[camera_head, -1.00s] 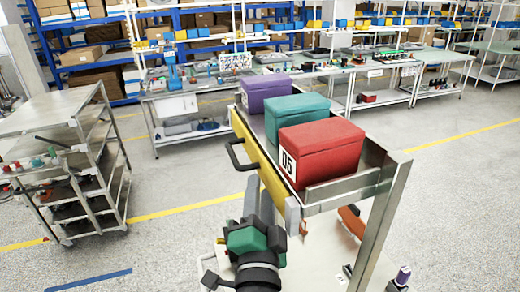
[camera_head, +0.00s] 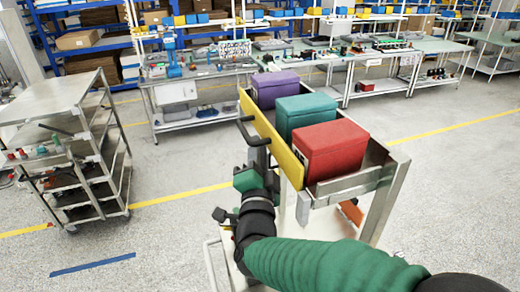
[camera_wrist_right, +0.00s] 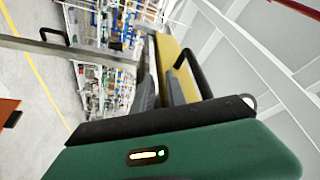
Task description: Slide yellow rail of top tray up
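The yellow rail (camera_head: 272,138) runs along the left side of the top tray (camera_head: 350,184) and has a black handle (camera_head: 250,130). A purple, a teal and a red box (camera_head: 332,150) stand in the tray. My right gripper (camera_head: 256,156) is upright at the rail's outer side, close to the handle. In the right wrist view, the yellow rail (camera_wrist_right: 176,75) and a black handle (camera_wrist_right: 192,70) are just past the green gripper body. A grey finger (camera_wrist_right: 148,90) is beside the rail. Contact and finger gap cannot be made out. My left gripper is out of view.
A shelf trolley (camera_head: 75,150) stands at left, apart from the tray stand. Workbenches (camera_head: 200,92) and blue racks line the back. Grey floor with yellow lines is clear between them. My green-sleeved arm covers the lower front.

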